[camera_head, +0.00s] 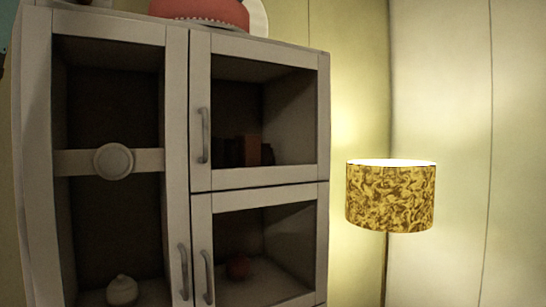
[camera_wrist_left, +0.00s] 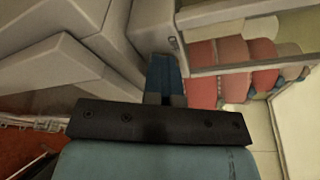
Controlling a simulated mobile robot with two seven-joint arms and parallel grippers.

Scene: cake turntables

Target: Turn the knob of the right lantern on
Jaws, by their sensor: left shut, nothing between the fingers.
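I cannot make out a lantern or its knob in either view. My left gripper (camera_wrist_left: 165,75) shows in the left wrist view, its blue fingers shut together with nothing between them. It points toward pale grey panels and a row of reddish rounded shapes (camera_wrist_left: 232,68), whose kind I cannot tell. Neither gripper shows in the head view, and my right gripper is in no view.
A tall grey cabinet (camera_head: 177,150) with framed doors and handles fills the left of the head view. A red cake-like thing (camera_head: 200,10) sits on top. A lit lamp with a gold patterned shade (camera_head: 390,198) stands right of it, before pale walls.

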